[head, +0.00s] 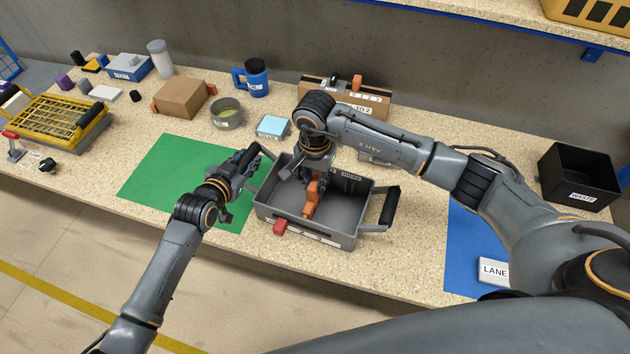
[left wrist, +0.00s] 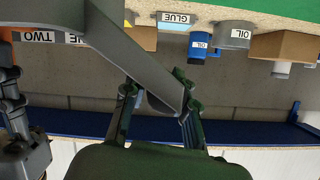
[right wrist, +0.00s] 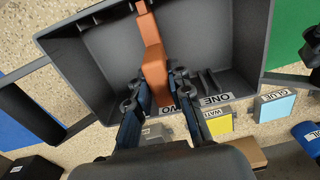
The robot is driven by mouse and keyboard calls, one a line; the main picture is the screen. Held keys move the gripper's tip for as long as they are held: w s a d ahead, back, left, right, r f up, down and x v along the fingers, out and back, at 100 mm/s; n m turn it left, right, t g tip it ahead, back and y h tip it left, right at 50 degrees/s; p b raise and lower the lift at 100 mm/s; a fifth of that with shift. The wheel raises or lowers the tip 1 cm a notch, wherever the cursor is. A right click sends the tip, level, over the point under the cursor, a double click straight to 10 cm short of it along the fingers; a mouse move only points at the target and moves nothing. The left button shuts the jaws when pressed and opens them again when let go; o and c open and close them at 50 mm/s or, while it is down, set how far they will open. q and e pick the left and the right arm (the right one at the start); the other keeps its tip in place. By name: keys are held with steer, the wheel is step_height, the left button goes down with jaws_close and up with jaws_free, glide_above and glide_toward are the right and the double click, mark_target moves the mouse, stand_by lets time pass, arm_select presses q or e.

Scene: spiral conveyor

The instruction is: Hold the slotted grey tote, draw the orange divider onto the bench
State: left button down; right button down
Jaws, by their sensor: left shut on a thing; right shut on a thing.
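The slotted grey tote (head: 350,222) stands on the bench between the green and blue mats. Its labelled inner wall shows in the right wrist view (right wrist: 228,70). My left gripper (head: 247,165) is shut on the tote's left handle, a grey bar that crosses between its fingers in the left wrist view (left wrist: 135,60). The orange divider (head: 313,197) is inside the tote, near its middle. My right gripper (right wrist: 155,92) reaches down from above and is shut on the divider, close to the wall labelled ONE and TWO. The divider's lower edge is hard to make out.
A light blue GLUE box (head: 273,127), a round tin (head: 228,114) and a cardboard box (head: 184,97) stand behind. A black bin (head: 575,178) is far right.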

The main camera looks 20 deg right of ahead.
stand_by(0.5)
steer(key=c, duration=1.9)
jaws_free()
jaws_close()
steer(key=shift+r, duration=0.3)
steer(key=shift+r, duration=1)
steer(key=shift+r, duration=0.1)
steer(key=shift+r, duration=0.9)
steer(key=shift+r, duration=0.15)
